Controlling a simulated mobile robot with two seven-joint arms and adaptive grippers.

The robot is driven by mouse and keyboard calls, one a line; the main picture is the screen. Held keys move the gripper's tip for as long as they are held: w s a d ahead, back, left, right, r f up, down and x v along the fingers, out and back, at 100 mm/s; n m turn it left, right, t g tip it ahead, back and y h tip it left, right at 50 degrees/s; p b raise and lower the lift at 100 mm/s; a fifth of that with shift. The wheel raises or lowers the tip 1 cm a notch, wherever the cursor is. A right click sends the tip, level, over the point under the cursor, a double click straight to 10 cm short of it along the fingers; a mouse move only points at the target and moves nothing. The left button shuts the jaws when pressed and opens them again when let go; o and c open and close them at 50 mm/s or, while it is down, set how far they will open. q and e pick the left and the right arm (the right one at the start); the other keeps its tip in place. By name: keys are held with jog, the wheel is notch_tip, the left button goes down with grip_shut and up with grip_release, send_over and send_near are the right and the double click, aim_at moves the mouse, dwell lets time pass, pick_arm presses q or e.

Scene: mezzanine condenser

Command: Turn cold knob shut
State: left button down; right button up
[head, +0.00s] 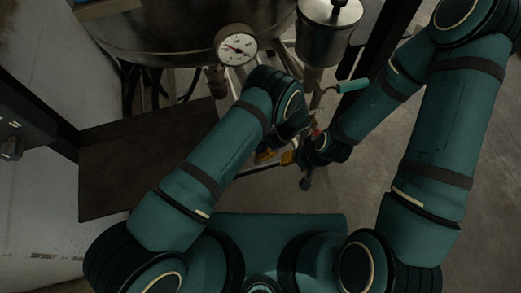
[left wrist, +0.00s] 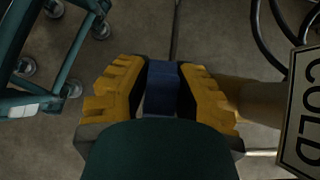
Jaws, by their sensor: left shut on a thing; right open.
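The cold knob (left wrist: 162,78) is a blue block-like piece between the yellow fingers of my left gripper (left wrist: 160,98) in the left wrist view. The fingers are shut on it from both sides. A plate lettered COLD (left wrist: 305,115) stands to its right. In the head view my left gripper (head: 267,155) is below the vessel, partly hidden by my own arm; the knob cannot be made out there. My right gripper (head: 306,180) is open, small and dark, just right of the left one. How the knob is turned cannot be told.
A large metal vessel (head: 180,30) with a dial gauge (head: 236,45) is above. A metal canister (head: 325,35) and a teal handle (head: 352,86) are to its right. A brown panel (head: 140,165) is at left. Bare floor (head: 490,190) lies at right.

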pick_arm(q)
jog(key=shift+g+y, duration=0.5)
jog(key=shift+y, duration=0.9)
jog(key=shift+a, duration=0.1)
jog(key=c, duration=0.8)
grip_release()
jog(key=shift+r, duration=0.1)
jog(key=v, duration=1.2)
